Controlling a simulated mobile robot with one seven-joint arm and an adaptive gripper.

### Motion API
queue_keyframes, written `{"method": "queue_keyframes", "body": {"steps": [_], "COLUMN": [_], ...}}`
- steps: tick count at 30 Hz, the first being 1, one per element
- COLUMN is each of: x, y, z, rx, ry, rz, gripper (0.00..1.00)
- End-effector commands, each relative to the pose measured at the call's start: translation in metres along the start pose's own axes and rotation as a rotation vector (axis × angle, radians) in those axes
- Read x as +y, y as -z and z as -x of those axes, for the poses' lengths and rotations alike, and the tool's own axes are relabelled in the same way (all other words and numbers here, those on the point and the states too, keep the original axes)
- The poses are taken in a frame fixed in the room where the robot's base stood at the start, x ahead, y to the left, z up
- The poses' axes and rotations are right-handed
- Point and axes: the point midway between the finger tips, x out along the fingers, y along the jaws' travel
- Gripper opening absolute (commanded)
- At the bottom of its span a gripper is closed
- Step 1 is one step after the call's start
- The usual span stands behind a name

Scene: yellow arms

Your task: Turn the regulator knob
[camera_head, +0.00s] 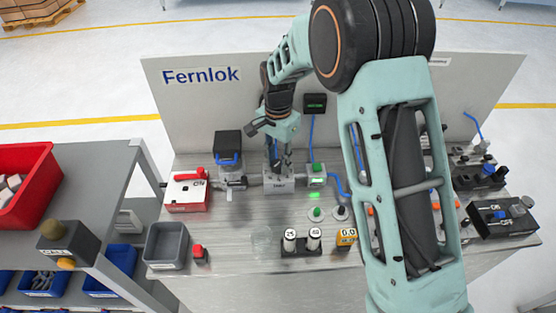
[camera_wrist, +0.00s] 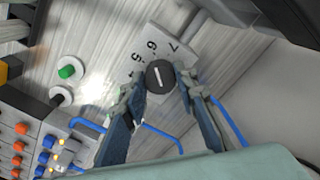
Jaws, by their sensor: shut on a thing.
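The regulator is a grey block (camera_head: 280,186) on the workbench in front of the back panel. In the wrist view its plate (camera_wrist: 158,38) shows the numbers 5, 6 and 7. Its round black knob (camera_wrist: 160,76) carries a white line that points roughly toward the 6. My gripper (camera_wrist: 161,88) has one finger on each side of the knob and is shut on it. In the head view my gripper (camera_head: 277,162) reaches down onto the block from above, and the knob is hidden by the fingers.
A red-and-white box (camera_head: 187,192) stands left of the regulator. A green button (camera_head: 316,169) and blue tubing (camera_head: 338,186) are close on the right. A grey bin (camera_head: 167,246) and a black holder (camera_head: 301,248) stand at the front. My arm hides much of the bench's right side.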

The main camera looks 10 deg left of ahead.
Motion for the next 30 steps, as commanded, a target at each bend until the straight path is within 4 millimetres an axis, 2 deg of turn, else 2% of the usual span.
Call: {"method": "queue_keyframes", "body": {"steps": [8,14,30], "x": [-0.0001,-0.0006,-0.0002], "y": [0.0004,0.0003,0.0007], "z": [0.0,-0.0004,0.0], "rx": [0.0,0.001,0.002], "ry": [0.001,0.002,0.002], "rz": [0.041,0.153,0.651], "gripper": [0.03,0.03,0.03]}}
